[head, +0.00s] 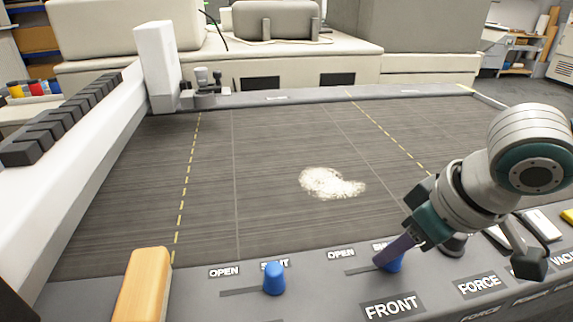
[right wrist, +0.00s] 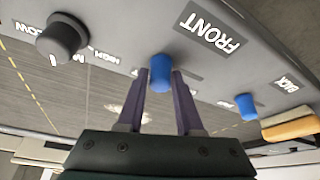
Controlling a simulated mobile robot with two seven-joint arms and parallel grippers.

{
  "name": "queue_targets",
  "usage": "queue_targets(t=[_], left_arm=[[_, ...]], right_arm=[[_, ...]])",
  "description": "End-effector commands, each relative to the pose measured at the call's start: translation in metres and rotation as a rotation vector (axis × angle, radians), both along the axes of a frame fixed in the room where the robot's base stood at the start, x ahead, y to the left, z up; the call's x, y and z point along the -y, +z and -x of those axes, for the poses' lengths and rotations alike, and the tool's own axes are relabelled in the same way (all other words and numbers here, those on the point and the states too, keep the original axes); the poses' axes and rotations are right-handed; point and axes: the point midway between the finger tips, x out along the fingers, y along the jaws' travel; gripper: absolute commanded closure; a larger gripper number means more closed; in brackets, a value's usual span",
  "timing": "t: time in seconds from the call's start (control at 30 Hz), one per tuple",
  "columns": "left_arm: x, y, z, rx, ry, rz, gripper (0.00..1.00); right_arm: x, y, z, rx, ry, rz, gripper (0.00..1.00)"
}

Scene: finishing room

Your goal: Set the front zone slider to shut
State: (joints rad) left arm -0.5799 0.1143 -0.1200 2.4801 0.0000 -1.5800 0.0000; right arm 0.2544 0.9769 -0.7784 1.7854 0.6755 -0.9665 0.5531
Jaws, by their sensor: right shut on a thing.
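The front zone slider is a blue knob (head: 395,265) in a slot on the grey front panel, above the FRONT label (head: 391,306). My right gripper (head: 388,258) comes down from the right and is shut on this knob; the knob also shows between its purple fingertips in the right wrist view (right wrist: 160,68). The slot runs out to the left toward the OPEN label (head: 341,254). The knob sits on the right side of the slot, by the SHUT label (head: 380,247), which the gripper partly hides. I cannot tell whether it touches the slot's end. My left gripper is out of view.
A second blue slider knob (head: 274,279) stands left, near its own SHUT label; its BACK label (right wrist: 287,85) shows in the right wrist view. A dark round knob (right wrist: 62,38) is close by on the panel. White dust (head: 330,184) lies on the machine bed (head: 280,140).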

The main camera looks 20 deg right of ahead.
Motion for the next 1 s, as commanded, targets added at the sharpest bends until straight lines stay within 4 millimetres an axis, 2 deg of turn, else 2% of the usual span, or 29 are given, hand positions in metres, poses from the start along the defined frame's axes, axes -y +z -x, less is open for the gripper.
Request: queue_targets(t=[0.1,0.33,0.37,0.6,0.87,1.0], left_arm=[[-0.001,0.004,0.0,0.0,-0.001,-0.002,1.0],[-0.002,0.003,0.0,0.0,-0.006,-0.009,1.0],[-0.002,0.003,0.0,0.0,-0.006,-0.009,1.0],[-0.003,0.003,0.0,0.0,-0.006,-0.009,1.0],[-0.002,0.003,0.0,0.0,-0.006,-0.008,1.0],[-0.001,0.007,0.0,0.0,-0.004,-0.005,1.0]], right_arm=[[0.008,0.0,0.002,-0.001,0.0,0.001,1.0],[0.009,-0.001,0.002,-0.001,-0.001,0.003,1.0],[0.009,-0.001,0.002,-0.001,-0.001,0.003,0.64],[0.008,-0.001,0.002,-0.001,-0.001,0.002,0.37],[0.007,0.001,0.002,0.001,0.001,-0.001,0.35],[0.008,0.013,0.006,0.002,0.002,0.0,0.35]])
